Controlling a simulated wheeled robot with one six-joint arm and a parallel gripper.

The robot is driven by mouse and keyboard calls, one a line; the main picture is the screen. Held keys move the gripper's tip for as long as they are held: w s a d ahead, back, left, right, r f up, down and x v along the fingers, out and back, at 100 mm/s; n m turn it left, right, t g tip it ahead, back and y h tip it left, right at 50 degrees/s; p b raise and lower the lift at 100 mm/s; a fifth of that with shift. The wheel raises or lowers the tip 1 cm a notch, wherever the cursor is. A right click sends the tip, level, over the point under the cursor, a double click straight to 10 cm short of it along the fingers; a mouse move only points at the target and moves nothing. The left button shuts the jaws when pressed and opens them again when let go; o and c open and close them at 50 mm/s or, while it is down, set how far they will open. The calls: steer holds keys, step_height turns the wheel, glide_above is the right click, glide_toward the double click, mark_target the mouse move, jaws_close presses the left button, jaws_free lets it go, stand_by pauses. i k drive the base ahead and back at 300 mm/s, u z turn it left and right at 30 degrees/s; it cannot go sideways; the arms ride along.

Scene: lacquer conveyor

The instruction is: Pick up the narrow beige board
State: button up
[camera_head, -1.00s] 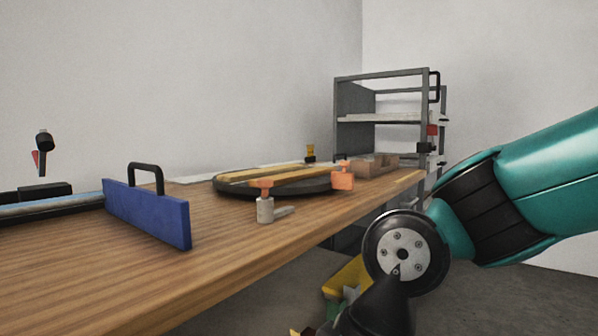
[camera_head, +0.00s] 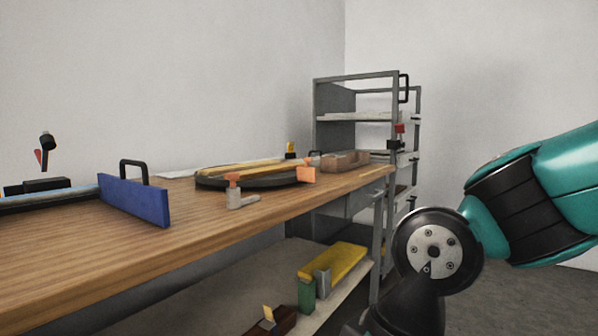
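Long, narrow tan-yellow strips (camera_head: 262,173) lie on a dark round turntable (camera_head: 215,183) on the wooden bench. I cannot tell for sure whether one of them is the narrow beige board. Pale flat pieces (camera_head: 352,115) also lie on a shelf of the grey rack at the back. My arm, teal and black, is at the right of the view, apart from the bench. My gripper is not in view; only the arm above it shows, cut off by the bottom edge.
A blue plate with a black handle (camera_head: 135,200) stands on the wooden bench (camera_head: 60,260). The grey rack (camera_head: 318,130) stands beyond. A lower shelf holds a yellow piece (camera_head: 340,258) and a green block (camera_head: 306,295).

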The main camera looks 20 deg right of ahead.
mark_target(249, 174)
steer(key=z, duration=1.4)
steer(key=i, duration=1.1)
steer(key=u, duration=1.55)
